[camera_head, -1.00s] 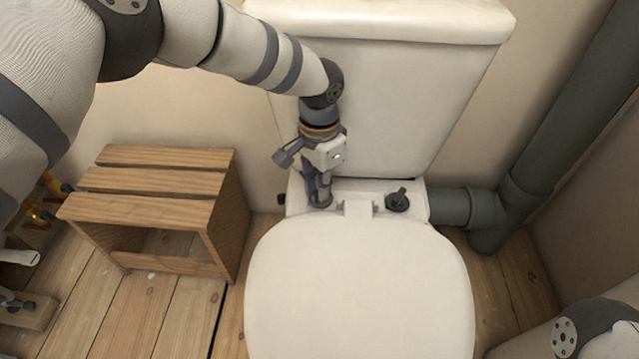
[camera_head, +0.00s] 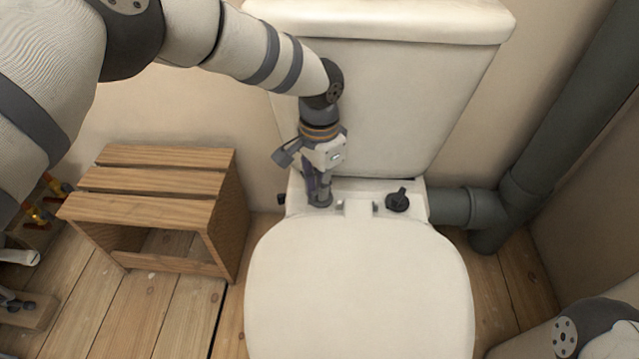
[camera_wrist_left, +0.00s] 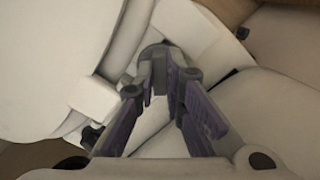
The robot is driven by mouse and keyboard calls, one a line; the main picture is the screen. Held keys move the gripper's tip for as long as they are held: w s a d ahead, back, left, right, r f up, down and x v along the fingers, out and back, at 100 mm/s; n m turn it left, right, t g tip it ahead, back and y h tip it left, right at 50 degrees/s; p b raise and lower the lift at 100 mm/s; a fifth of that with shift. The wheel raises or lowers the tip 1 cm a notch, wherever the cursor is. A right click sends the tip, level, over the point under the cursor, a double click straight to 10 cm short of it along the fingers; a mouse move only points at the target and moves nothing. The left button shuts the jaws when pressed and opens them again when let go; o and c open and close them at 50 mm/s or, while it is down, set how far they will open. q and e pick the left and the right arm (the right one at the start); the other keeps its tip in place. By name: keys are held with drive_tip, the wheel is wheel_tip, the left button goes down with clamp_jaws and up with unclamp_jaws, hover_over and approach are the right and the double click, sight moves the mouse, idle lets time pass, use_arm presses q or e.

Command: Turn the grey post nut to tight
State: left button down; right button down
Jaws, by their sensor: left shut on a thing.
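The grey post nut (camera_head: 320,201) sits on the back ledge of the toilet, left of the seat hinge. It is mostly hidden by my left gripper (camera_head: 319,194), which reaches down onto it from above. In the left wrist view the round grey nut (camera_wrist_left: 154,54) shows at the ends of the two fingers. My left gripper (camera_wrist_left: 160,84) is shut on it, with one finger on each side. My right gripper is not in view.
A black winged knob (camera_head: 398,199) stands on the ledge right of the hinge (camera_head: 358,208). The closed lid (camera_head: 358,285) lies in front and the cistern (camera_head: 410,100) rises behind. A wooden slatted stool (camera_head: 160,205) stands left, a grey pipe (camera_head: 560,130) right.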

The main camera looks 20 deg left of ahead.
use_arm(q)
drive_tip(key=c, duration=1.7)
unclamp_jaws()
drive_tip(key=shift+o, duration=0.2)
wheel_tip(320, 180, up, 12)
